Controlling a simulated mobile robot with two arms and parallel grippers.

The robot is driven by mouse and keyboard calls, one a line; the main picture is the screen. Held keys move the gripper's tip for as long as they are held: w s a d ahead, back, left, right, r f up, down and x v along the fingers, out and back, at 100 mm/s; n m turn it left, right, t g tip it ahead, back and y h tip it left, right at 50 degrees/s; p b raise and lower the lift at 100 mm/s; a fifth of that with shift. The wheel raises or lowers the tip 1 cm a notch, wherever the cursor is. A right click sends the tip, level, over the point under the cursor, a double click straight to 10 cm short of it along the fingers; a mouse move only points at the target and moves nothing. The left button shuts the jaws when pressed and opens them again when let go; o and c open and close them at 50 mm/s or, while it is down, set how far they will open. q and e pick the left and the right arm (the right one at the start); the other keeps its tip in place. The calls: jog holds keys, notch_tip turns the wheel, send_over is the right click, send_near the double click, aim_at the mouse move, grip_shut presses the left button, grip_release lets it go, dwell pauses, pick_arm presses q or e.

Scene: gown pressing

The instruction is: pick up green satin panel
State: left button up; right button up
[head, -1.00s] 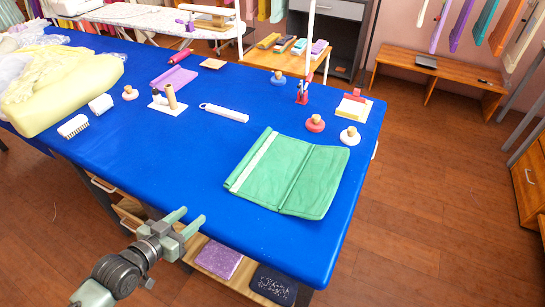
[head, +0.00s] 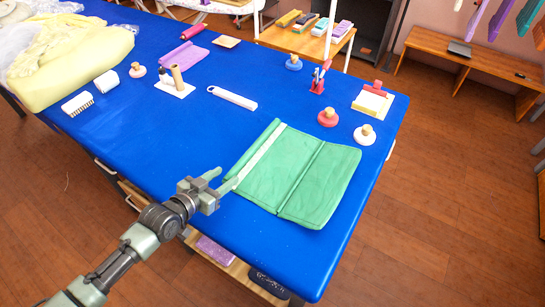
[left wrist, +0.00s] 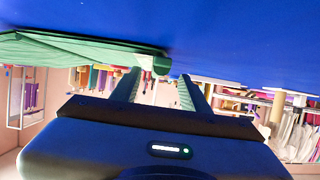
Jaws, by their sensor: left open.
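The green satin panel (head: 295,175) lies on the blue-covered table (head: 150,130), creased down the middle, with a pale strip along its left part. My left gripper (head: 221,179) is open at the panel's near left corner, its fingers pointing toward that edge. In the left wrist view the panel (left wrist: 70,50) shows at upper left, and its edge reaches close to the fingertips of my left gripper (left wrist: 160,76). I cannot tell whether they touch. My right gripper is not in view.
A white-handled tool (head: 232,97), a red knobbed disc (head: 327,118) and a white knobbed disc (head: 365,135) lie beyond the panel. Pale yellow fabric (head: 70,55) is piled at the far left.

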pick_arm(q)
jog(key=shift+x, duration=1.2)
jog(key=shift+w+d+f, duration=0.1)
jog(key=shift+w+d, duration=0.05)
grip_shut()
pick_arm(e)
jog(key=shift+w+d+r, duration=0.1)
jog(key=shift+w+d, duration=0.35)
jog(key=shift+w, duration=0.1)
pick_arm(q)
notch_tip(320, 180, up, 20)
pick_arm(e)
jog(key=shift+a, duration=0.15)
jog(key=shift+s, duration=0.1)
